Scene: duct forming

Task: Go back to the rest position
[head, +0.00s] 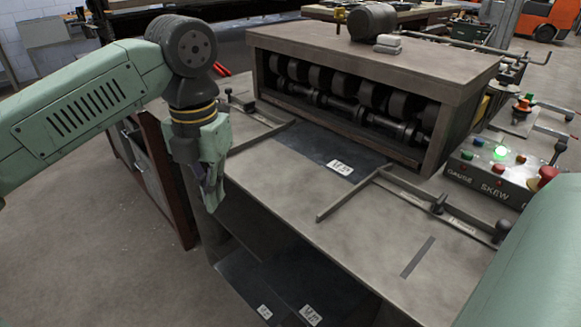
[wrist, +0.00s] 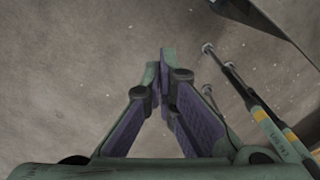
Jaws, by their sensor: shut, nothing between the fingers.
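My gripper (head: 211,190) hangs pointing down at the left edge of the forming machine's table (head: 290,200) in the head view. In the wrist view my gripper (wrist: 162,60) shows its two purple-padded fingers meeting at the tips, with nothing between them. Grey floor lies below the fingers there. My green arm comes in from the left of the head view.
A dark sheet (head: 330,150) with a white label lies at the roller machine (head: 360,85), between two guide bars. More labelled sheets (head: 290,285) lie on a lower shelf. A control box (head: 495,170) with a lit green button stands right. Open floor (head: 90,240) is at left.

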